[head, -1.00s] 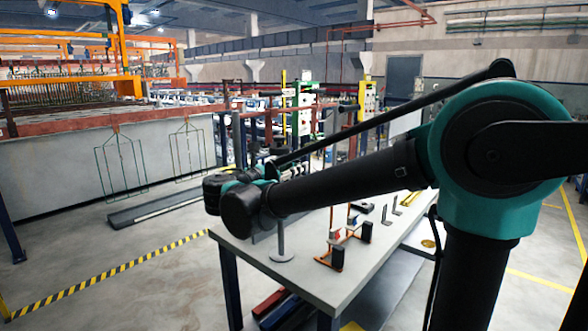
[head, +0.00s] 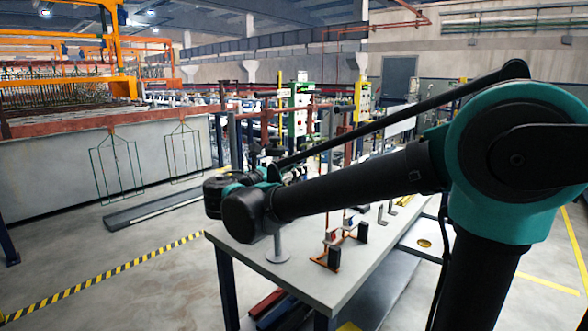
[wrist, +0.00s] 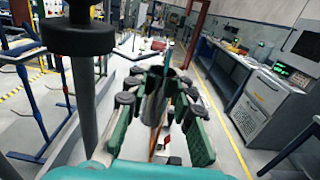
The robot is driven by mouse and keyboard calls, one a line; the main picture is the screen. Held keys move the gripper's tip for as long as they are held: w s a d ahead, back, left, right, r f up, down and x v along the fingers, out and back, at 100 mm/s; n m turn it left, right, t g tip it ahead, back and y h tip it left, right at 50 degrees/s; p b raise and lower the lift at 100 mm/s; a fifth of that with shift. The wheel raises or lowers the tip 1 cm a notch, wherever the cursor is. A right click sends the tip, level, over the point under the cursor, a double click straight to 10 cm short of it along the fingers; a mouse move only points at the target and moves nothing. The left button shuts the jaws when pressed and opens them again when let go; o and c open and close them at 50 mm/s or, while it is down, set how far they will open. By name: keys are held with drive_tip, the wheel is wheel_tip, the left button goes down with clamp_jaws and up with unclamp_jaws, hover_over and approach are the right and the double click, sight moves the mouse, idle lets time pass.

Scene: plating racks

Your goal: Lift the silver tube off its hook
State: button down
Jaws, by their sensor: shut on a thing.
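In the wrist view, my gripper (wrist: 162,100) has its green-backed fingers closed around a silver tube (wrist: 153,108), which stands roughly upright between them. An orange-copper rack (wrist: 154,143) shows just beyond and below the tube. The hook is hidden or too small to make out, so I cannot tell whether the tube still touches it. In the head view, my gripper (head: 295,174) is mostly hidden behind my own arm, above the table, and the tube cannot be picked out. The copper rack (head: 333,262) stands on the table there, with small dark, white and red parts.
A grey post with a round base (head: 278,254) stands on the table (head: 305,284); a black-topped grey post (wrist: 82,80) rises close on the left in the wrist view. Open floor lies left of the table.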

drive_tip(key=shift+s+d, duration=0.15)
drive_tip(key=s+d, duration=0.4)
drive_tip(key=d, duration=0.1)
drive_tip(key=shift+d+r, duration=0.2)
drive_tip(key=shift+r, duration=0.2)
idle(0.5)
